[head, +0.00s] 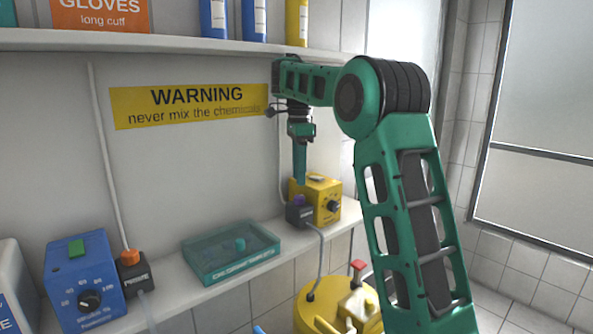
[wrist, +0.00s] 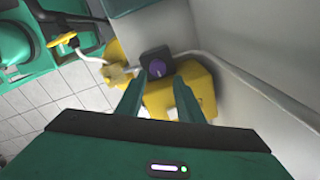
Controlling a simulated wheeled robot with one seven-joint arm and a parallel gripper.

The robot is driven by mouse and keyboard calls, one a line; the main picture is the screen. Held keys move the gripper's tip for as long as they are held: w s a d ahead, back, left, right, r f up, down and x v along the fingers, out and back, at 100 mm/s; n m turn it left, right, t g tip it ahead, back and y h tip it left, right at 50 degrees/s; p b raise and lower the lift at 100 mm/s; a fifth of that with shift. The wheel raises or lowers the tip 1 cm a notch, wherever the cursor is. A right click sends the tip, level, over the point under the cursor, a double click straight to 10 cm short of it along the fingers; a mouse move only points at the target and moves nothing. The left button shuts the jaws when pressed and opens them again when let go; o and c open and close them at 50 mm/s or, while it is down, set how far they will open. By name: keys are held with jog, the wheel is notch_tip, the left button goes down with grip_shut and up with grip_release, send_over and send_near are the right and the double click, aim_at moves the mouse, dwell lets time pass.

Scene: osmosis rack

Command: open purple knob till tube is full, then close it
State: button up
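The purple knob (wrist: 157,68) sits on a dark valve block (wrist: 153,63). The block also shows in the head view (head: 299,214), beside a yellow box (head: 325,197) on the shelf. My gripper (wrist: 160,82) is open, with its fingers apart. It points down over the knob in the head view (head: 300,182). In the wrist view the knob lies between and just beyond the fingertips; I cannot tell whether they touch it. A grey tube (head: 321,250) runs from the block down to a yellow container (head: 312,305). I cannot tell how full it is.
A teal tray (head: 232,262) stands on the shelf left of the block. A blue box with a dial (head: 85,280) and an orange-knobbed valve (head: 131,262) are further left. An upper shelf (head: 180,43) and a warning sign (head: 190,105) are behind my arm.

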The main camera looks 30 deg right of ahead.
jog(key=shift+r, duration=0.75)
jog(key=shift+s, duration=0.25)
jog(key=s+d+f+n, duration=0.2)
jog(key=s, duration=0.5)
jog(key=s+d+f+n+h, duration=0.1)
jog(key=s+n, duration=0.2)
jog(key=s, duration=0.4)
jog(key=s+d+f+n, duration=0.2)
jog(key=s, duration=0.5)
jog(key=s+a+f+n, duration=0.3)
jog(key=s+f, duration=0.4)
jog(key=s, duration=0.3)
jog(key=s+a+f+n+y, duration=0.1)
jog(key=s+a+f+n, duration=0.2)
jog(key=s+f, duration=0.3)
jog(key=s+n, duration=0.1)
jog(key=s, duration=0.3)
jog(key=shift+s+f+n, duration=0.35)
jog(key=shift+s+n, duration=0.05)
